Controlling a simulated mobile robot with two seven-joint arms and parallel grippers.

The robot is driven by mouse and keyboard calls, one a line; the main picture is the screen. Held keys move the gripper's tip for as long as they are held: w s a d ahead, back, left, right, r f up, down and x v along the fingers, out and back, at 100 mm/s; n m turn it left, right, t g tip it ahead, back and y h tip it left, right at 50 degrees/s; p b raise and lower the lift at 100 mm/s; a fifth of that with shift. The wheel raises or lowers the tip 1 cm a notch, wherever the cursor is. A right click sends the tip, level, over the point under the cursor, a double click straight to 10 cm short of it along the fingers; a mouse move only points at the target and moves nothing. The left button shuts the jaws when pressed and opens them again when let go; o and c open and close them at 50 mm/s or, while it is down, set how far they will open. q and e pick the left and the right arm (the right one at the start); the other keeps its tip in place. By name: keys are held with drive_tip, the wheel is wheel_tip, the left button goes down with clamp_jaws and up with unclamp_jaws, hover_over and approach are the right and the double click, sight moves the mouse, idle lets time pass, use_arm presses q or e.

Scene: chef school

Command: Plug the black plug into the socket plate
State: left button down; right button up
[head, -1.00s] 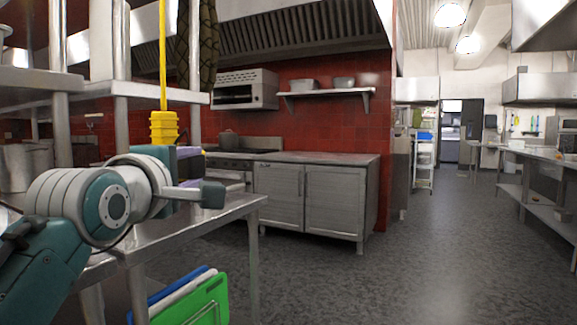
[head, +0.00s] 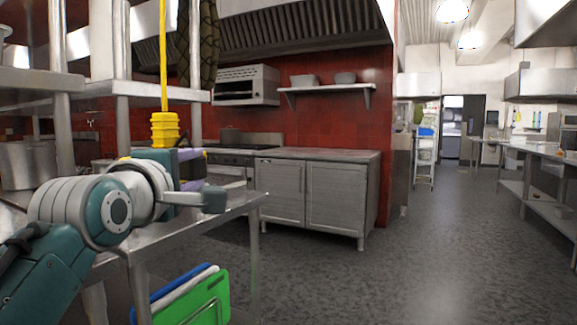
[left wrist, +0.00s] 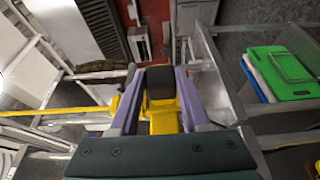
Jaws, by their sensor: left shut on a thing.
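A dark block that looks like the black plug (left wrist: 160,83) sits between the purple fingers of my left gripper (left wrist: 160,92) in the left wrist view. The gripper is shut on it. A yellow part (left wrist: 163,120) lies between the fingers, close to the palm. In the head view, a ribbed yellow block (head: 164,128) hangs on a yellow cord, just above and behind my left gripper (head: 193,170); its lower end is hidden. I cannot tell whether the plug and the yellow block touch. I cannot make out a socket plate for sure. My right gripper is out of view.
A steel table (head: 225,212) with shelves above is at the left, close to my left arm. Green, white and blue boards (head: 200,300) stand below it. A steel cabinet (head: 310,190) and stove are at the back. The floor (head: 410,260) at the centre right is clear.

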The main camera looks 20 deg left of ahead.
use_arm(q)
drive_tip(key=shift+a, duration=0.6)
drive_tip(key=shift+c, duration=1.5)
unclamp_jaws()
